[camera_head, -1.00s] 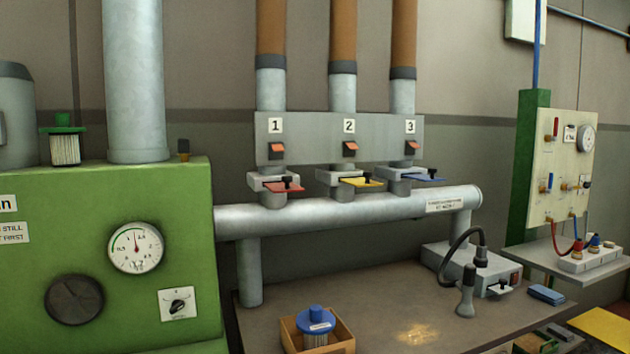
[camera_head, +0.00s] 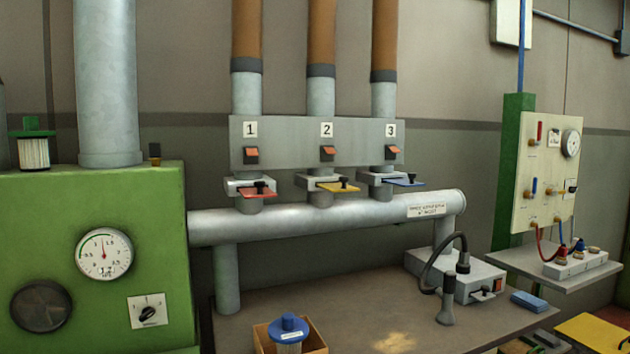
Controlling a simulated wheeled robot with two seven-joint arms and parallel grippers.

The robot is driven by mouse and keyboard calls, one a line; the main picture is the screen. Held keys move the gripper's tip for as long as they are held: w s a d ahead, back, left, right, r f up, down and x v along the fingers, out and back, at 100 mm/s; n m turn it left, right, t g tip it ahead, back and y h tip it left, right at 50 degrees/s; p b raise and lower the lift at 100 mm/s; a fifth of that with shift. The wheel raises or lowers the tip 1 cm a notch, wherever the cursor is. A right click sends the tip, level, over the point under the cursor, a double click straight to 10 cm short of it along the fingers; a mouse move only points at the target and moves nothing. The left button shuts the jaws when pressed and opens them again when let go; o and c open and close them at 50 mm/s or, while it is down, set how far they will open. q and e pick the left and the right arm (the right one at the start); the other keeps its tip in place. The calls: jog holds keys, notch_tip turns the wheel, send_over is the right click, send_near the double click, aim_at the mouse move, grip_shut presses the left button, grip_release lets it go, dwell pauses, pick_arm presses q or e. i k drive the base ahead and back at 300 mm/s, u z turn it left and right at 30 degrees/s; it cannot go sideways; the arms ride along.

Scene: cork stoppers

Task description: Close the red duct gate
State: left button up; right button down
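The red duct gate (camera_head: 258,193) is a red slide plate with a black knob, sticking out of a grey housing on the pipe under number 1. The yellow gate (camera_head: 336,187) under number 2 and the blue gate (camera_head: 403,181) under number 3 also stick out of their housings. How far each plate sits inside its housing is hidden. Neither of my grippers is in view.
A horizontal grey duct (camera_head: 320,217) runs below the gates above a workbench (camera_head: 340,295). A green machine (camera_head: 60,215) with a gauge stands at left. On the bench are a cardboard box (camera_head: 265,337) holding a blue-capped filter and a grey unit with a hose (camera_head: 458,272).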

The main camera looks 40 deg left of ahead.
aim_at(260, 190)
jog(key=i, duration=0.95)
jog(key=u, duration=2.65)
